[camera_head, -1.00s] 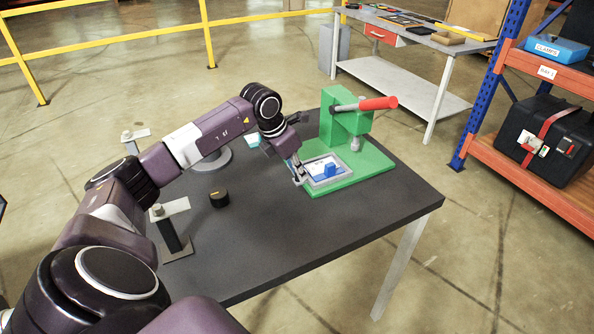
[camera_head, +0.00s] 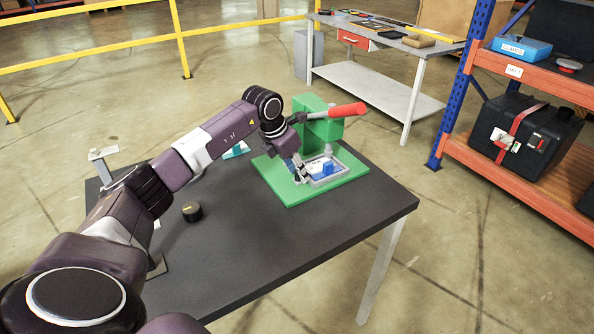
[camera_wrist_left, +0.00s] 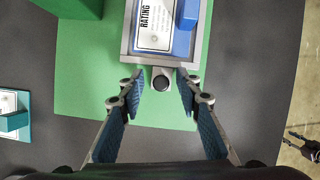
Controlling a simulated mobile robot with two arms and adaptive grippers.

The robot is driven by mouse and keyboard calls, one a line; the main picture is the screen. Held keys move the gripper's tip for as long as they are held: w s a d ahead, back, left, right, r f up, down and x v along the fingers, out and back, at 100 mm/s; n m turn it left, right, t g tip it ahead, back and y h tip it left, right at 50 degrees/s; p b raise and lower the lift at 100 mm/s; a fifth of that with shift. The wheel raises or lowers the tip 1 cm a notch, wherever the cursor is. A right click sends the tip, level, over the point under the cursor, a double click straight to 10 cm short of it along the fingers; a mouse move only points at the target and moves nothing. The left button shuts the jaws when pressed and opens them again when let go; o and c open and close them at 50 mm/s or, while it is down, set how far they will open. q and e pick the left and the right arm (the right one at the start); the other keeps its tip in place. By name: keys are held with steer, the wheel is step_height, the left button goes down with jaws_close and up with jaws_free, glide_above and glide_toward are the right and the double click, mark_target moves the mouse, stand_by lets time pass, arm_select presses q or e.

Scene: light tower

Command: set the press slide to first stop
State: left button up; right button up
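The green press (camera_head: 312,130) with a red-handled lever (camera_head: 345,110) stands on the dark table. Its slide is a grey framed tray (camera_head: 330,181) on the green base, holding a blue block and a "RATING" label; it also shows at the top of the left wrist view (camera_wrist_left: 150,57). A round dark-tipped knob (camera_wrist_left: 162,78) sticks out of the slide's near edge. My left gripper (camera_head: 302,170) is low over the base at the slide's knob end. In the left wrist view its open fingers (camera_wrist_left: 160,95) stand either side of the knob, with gaps on both sides.
A black round knob (camera_head: 192,211) and a teal-and-white piece (camera_head: 236,149) lie on the table (camera_head: 270,240). A post with a flat top (camera_head: 103,152) stands at the left. A dark jointed part, perhaps my right gripper (camera_wrist_left: 304,146), shows at the wrist view's right edge.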

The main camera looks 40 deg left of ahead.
arm_select(q)
steer(key=v, duration=1.2)
arm_select(e)
steer(key=shift+w, duration=0.3)
arm_select(q)
steer(key=shift+d+f, duration=0.1)
steer(key=shift+d, duration=0.05)
